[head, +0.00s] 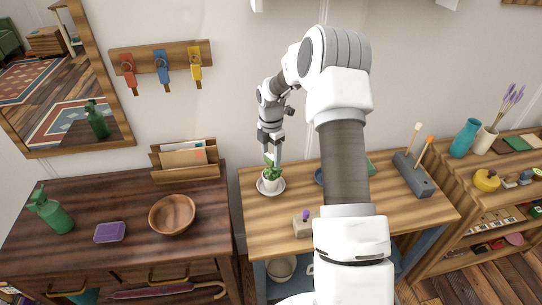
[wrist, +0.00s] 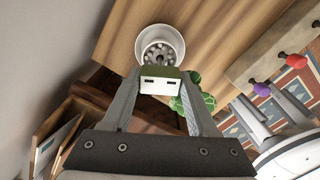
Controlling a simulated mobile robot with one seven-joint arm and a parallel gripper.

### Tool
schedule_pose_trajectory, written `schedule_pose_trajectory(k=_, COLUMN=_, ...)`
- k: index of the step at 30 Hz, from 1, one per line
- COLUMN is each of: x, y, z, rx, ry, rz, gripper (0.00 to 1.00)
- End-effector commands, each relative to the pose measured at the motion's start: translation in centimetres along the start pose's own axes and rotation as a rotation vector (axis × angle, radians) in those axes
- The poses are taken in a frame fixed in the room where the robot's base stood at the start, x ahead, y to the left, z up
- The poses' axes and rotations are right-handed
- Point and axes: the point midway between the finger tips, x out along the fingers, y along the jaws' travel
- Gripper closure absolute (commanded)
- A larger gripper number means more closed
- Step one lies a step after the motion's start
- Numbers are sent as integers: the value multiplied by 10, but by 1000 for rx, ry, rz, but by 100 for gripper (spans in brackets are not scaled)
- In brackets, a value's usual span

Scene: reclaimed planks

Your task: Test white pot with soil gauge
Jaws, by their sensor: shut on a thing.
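The white pot (head: 269,184) with a small green plant stands on a pale saucer at the left of the light wood table. My gripper (head: 272,153) is right above it, pointing down. In the wrist view my gripper (wrist: 162,82) is shut on the soil gauge (wrist: 160,87), a small white box with a green edge and two dark slots. Beyond it is a white round vessel (wrist: 141,45) holding grey pebbles; green leaves (wrist: 197,100) show beside the gauge. The gauge's lower end is hidden, so I cannot tell whether it touches the soil.
A grey block (head: 413,176) with white- and orange-topped sticks stands at the table's right. A small block (head: 304,226) with a purple knob is at the front. A darker table (head: 110,265) at left carries a wooden bowl (head: 172,214) and a spray bottle (head: 52,211). My arm hides the table's middle.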

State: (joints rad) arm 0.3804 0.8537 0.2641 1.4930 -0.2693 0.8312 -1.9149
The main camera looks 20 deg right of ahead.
Motion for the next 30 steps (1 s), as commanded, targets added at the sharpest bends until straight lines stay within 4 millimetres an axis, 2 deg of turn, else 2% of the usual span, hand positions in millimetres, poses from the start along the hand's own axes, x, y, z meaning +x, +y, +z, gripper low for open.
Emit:
schedule_pose_trajectory(k=23, x=20, y=0, z=0, rx=0, ry=0, rz=1, gripper=96)
schedule_pose_trajectory(k=24, x=21, y=0, z=0, rx=0, ry=0, rz=1, gripper=39)
schedule_pose_trajectory(k=30, x=20, y=0, z=0, rx=0, ry=0, rz=1, gripper=6)
